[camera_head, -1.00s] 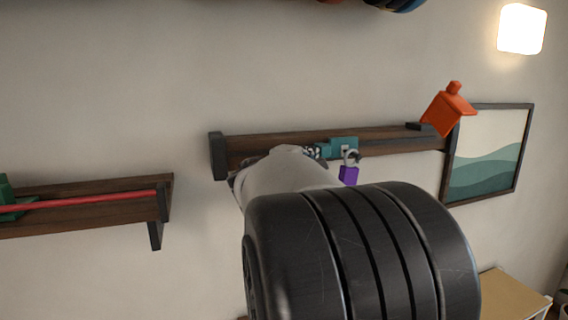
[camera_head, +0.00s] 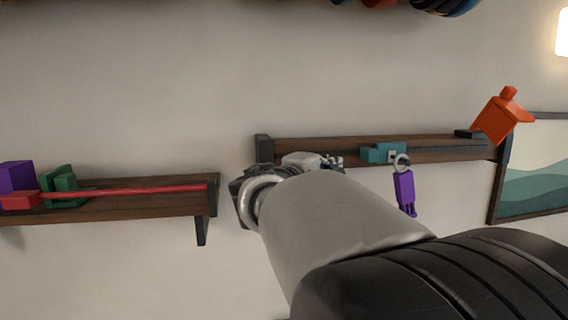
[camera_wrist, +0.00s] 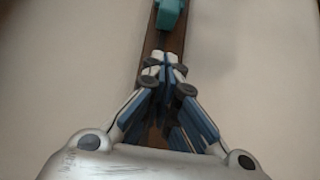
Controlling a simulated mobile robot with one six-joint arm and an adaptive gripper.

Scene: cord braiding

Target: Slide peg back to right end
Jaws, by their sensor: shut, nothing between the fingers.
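A teal block (camera_head: 382,153), which I take for the peg, sits in the slot of the dark wooden rail (camera_head: 440,155) on the wall, near its middle. It also shows at the top of the wrist view (camera_wrist: 169,12). My gripper (camera_head: 330,163) is shut and empty, over the rail to the left of the teal block. In the wrist view its closed fingertips (camera_wrist: 163,62) point along the rail toward the block, with a small gap between. My arm hides part of the rail's lower left.
A purple piece (camera_head: 405,192) hangs from a grey ring below the rail. Another shelf (camera_head: 140,205) at left holds a red rod (camera_head: 140,191) and a green block (camera_head: 60,187).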

